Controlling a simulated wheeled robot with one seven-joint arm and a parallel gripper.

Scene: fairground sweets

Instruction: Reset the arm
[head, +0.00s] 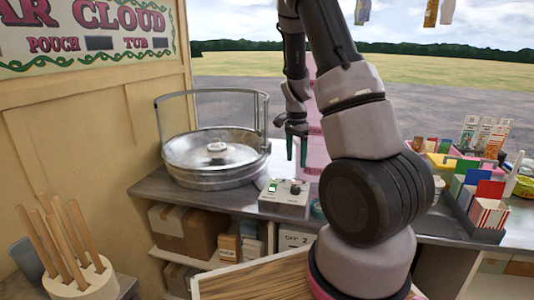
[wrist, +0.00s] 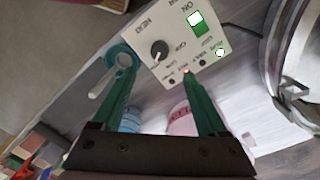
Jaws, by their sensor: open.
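My gripper (head: 296,150) hangs at the end of my arm above the counter, behind the control box and right of the metal floss bowl. Its two green fingers point down. In the wrist view my gripper (wrist: 156,68) is open, with the fingers well apart and nothing held between them. The grey control box (head: 284,198), with its green switch and dark knob, stands on the counter; it also shows beyond the fingertips in the wrist view (wrist: 165,72). My arm covers part of the counter's middle.
The round metal bowl (head: 192,179) with its frame stands at the left. A teal ring-shaped item (head: 317,209) lies beside the control box. A pink panel (head: 311,165) stands close to my gripper. Wooden sticks (head: 62,235) stand lower left.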

